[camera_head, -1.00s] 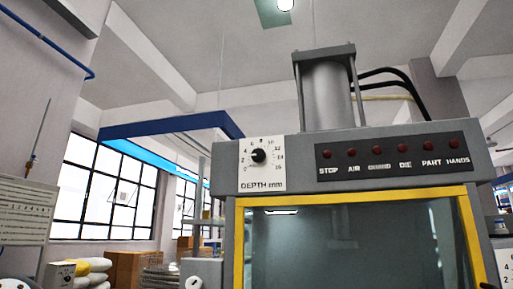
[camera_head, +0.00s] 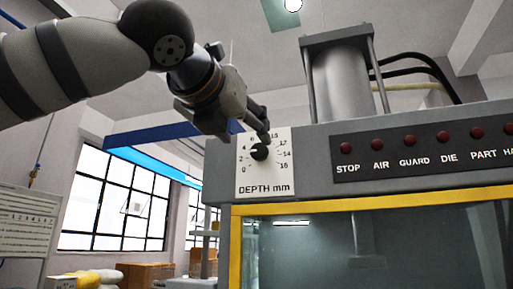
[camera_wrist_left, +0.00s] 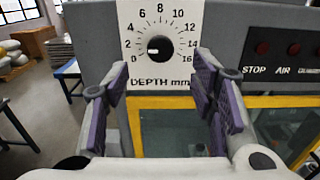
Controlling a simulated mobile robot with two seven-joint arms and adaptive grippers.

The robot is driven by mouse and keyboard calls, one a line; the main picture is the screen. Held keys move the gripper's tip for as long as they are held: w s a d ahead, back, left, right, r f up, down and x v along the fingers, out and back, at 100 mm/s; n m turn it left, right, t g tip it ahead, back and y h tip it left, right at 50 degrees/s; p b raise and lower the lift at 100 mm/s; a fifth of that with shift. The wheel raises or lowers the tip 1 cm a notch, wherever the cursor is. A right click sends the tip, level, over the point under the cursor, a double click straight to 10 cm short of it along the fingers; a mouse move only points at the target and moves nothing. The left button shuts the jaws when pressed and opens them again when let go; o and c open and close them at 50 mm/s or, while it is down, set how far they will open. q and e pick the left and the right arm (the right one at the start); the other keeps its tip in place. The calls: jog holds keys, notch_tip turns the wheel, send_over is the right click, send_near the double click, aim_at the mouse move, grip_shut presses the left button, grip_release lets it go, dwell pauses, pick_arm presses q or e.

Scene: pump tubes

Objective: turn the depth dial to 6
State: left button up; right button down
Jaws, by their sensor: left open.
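The depth dial is a black round knob (camera_head: 259,152) on a white scale plate (camera_head: 247,186) marked "DEPTH mm", at the front left of the grey press. The left wrist view shows the knob (camera_wrist_left: 160,47) whole, with numbers from 0 to 16 around it. Its white mark points left, close to the low numbers near 2. My left gripper (camera_head: 260,128) is in front of the plate's upper part and hides some numbers in the head view. In the left wrist view its two purple-padded fingers (camera_wrist_left: 161,78) are apart and empty, below and either side of the knob. My right gripper is not in view.
A dark panel (camera_head: 425,149) with a row of red buttons lies right of the dial. The yellow-framed window (camera_head: 330,208) is below it. A grey cylinder (camera_head: 341,85) and black hoses stand on top. Cardboard boxes (camera_head: 145,273) are at the lower left.

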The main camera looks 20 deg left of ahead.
aim_at(257, 151)
pick_arm(q)
jog(key=w, duration=0.7)
jog(key=shift+w+d+f, duration=0.1)
jog(key=shift+w+f, duration=0.15)
jog(key=c, duration=1.1)
jog(key=shift+c, duration=0.2)
jog(key=m, duration=0.5)
jog(key=shift+m, duration=0.3)
jog(key=m, duration=0.5)
jog(key=shift+m, duration=0.7)
